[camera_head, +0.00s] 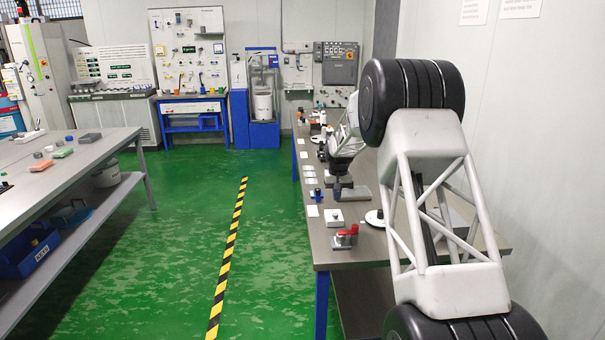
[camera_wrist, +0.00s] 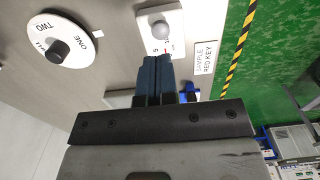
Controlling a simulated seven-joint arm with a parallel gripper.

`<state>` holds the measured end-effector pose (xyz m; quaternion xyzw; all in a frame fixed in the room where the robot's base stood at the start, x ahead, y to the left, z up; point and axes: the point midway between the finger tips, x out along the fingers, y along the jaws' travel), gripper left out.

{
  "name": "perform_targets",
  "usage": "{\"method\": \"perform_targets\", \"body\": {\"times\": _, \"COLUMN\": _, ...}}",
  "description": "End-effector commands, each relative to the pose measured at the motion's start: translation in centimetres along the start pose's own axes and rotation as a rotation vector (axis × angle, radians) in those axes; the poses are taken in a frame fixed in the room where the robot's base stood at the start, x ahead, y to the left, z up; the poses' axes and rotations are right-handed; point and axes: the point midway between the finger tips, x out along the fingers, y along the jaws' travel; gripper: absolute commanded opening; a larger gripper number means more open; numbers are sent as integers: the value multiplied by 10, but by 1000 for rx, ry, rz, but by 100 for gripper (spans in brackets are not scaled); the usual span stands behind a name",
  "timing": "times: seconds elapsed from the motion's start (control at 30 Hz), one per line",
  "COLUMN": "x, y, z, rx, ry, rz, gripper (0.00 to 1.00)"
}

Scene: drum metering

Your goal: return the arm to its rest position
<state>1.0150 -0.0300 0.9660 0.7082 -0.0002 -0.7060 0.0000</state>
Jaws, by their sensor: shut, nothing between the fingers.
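My gripper (camera_wrist: 155,62) is shut and empty in the wrist view, its dark fingers pressed together. Its tips appear beside a white plate (camera_wrist: 176,44) with a round grey knob (camera_wrist: 160,30); I cannot tell whether they touch it. In the head view my gripper (camera_head: 337,198) hangs low over the right-hand bench, and my arm reaches across the right of the picture, hiding part of the bench.
A white dial (camera_wrist: 80,58) with a black knob, marked ONE and TWO, lies beside the plate. A red-handled device (camera_head: 347,237) sits near the bench's (camera_head: 330,258) front edge. A blue-topped item (camera_head: 317,194) stands left of my gripper. The green floor (camera_head: 185,240) is open.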

Motion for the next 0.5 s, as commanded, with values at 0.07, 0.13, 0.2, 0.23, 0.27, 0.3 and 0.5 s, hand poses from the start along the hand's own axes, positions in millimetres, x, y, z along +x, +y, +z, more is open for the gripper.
{"method": "perform_targets", "body": {"times": 0.07, "x": -9, "y": -1, "z": 7, "rx": 0, "ry": 4, "rz": 0, "gripper": 0}}
{"method": "perform_targets", "body": {"times": 0.13, "x": -19, "y": -1, "z": 15, "rx": 0, "ry": 8, "rz": 1, "gripper": 0}}
{"method": "perform_targets", "body": {"times": 0.2, "x": -30, "y": -2, "z": 26, "rx": 1, "ry": 12, "rz": 1, "gripper": 0}}
{"method": "perform_targets", "body": {"times": 0.23, "x": -36, "y": -2, "z": 30, "rx": 1, "ry": 15, "rz": 1, "gripper": 0}}
{"method": "perform_targets", "body": {"times": 0.27, "x": -41, "y": -2, "z": 36, "rx": 1, "ry": 17, "rz": 1, "gripper": 0}}
{"method": "perform_targets", "body": {"times": 0.3, "x": -48, "y": -3, "z": 43, "rx": 1, "ry": 19, "rz": 1, "gripper": 0}}
{"method": "perform_targets", "body": {"times": 0.5, "x": -85, "y": -5, "z": 83, "rx": 2, "ry": 35, "rz": 2, "gripper": 0}}
